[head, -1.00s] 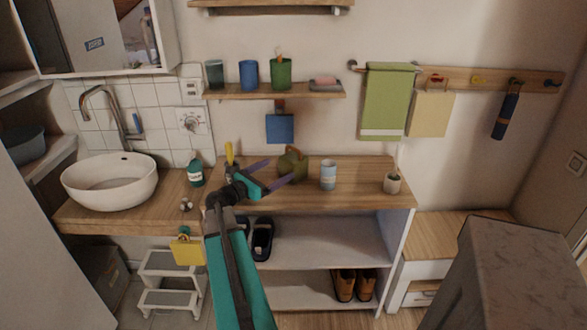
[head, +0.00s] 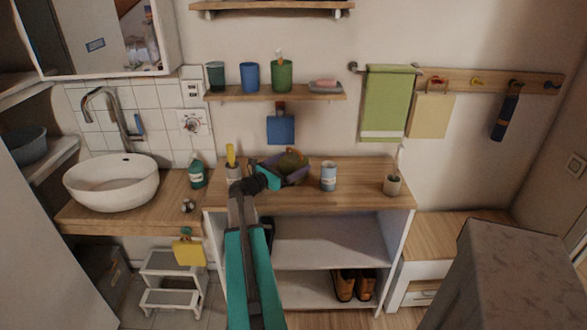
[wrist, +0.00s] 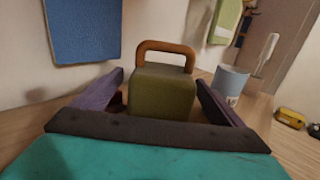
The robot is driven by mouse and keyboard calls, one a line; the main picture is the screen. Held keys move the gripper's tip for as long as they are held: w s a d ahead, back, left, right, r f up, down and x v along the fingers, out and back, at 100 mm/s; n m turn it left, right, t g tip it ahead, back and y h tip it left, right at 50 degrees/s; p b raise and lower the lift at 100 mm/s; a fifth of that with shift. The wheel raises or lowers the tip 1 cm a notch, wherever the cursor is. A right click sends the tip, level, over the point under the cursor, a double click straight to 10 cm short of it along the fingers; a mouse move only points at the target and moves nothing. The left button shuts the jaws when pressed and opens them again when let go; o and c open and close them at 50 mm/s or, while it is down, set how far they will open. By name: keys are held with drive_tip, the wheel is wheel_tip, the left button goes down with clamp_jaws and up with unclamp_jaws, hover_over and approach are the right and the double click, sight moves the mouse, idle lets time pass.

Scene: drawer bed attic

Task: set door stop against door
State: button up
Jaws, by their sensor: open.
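The door stop, an olive-green block (head: 291,160) with a brown loop handle on top, stands on the wooden top of the shelf unit. It also shows in the wrist view (wrist: 162,92), upright and centred ahead. My gripper (head: 284,170) is open, with its purple fingers on either side of the block in the wrist view (wrist: 160,97). Gaps show between the fingers and the block, and I cannot see contact. The block's lower front is hidden behind my gripper. A pale panel (head: 556,195) at the right edge may be the door; I cannot tell.
A blue-white cup (head: 328,176) stands just right of the block. A small pot (head: 392,186) is farther right, and a pot with a yellow item (head: 233,172) is at left. A blue cloth (head: 281,130) hangs behind. A grey slab (head: 505,265) fills the lower right.

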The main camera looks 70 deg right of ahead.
drive_tip(key=shift+f+p+x, duration=0.1)
drive_tip(key=shift+p+x, duration=0.35)
drive_tip(key=shift+x, duration=0.85)
drive_tip(key=shift+f+p+x, duration=0.15)
drive_tip(key=shift+p+x, duration=0.3)
drive_tip(key=shift+x, duration=0.85)
drive_tip(key=shift+s, duration=0.15)
drive_tip(key=shift+a, duration=0.1)
drive_tip(key=c, duration=2.1)
drive_tip(key=shift+r, duration=0.1)
